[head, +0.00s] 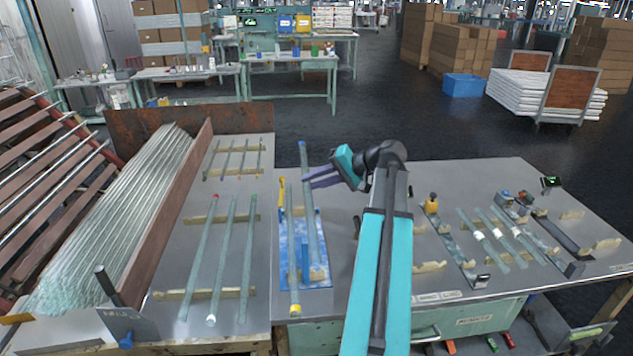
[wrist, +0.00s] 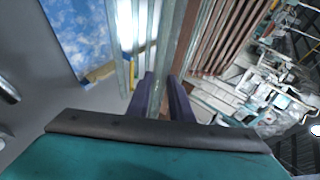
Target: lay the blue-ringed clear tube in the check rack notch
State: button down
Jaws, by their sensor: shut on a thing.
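My gripper (head: 309,181) is shut on a clear tube (head: 304,165) with a blue band at its far end. The tube runs from there down toward the viewer, over a blue mottled board (head: 290,268) on the bench. In the wrist view, my gripper (wrist: 162,100) has its two dark purple fingers on either side of the tube (wrist: 172,60). A yellow-ended rod (head: 283,200) lies left of the tube, along the board. A wooden block (head: 318,272) is at the tube's near end; I cannot tell if they touch. I cannot tell which support is the check rack.
Several clear tubes lie on wooden notched strips (head: 240,293) at left, beside a long bin of tubes (head: 120,215). Tubes with white bands (head: 478,235) rest on strips at right, near small devices (head: 505,197). Bare grey bench (head: 345,215) shows between the board and my arm.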

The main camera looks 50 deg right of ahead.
jog(key=w+a+f+m+t+h, duration=0.1)
jog(key=w+a+f+m+h, duration=0.2)
jog(key=w+a, duration=1.55)
jog(key=w+a+r, duration=0.2)
jog(key=a, duration=0.7)
jog(key=w+a+r+m+h, duration=0.1)
jog(key=w+a+r, duration=0.1)
jog(key=a, duration=0.7)
jog(key=w+a+r, duration=0.2)
jog(key=a, duration=0.7)
jog(key=shift+r+m+h, duration=0.3)
jog(key=shift+w+d, duration=0.1)
jog(key=shift+d, duration=0.05)
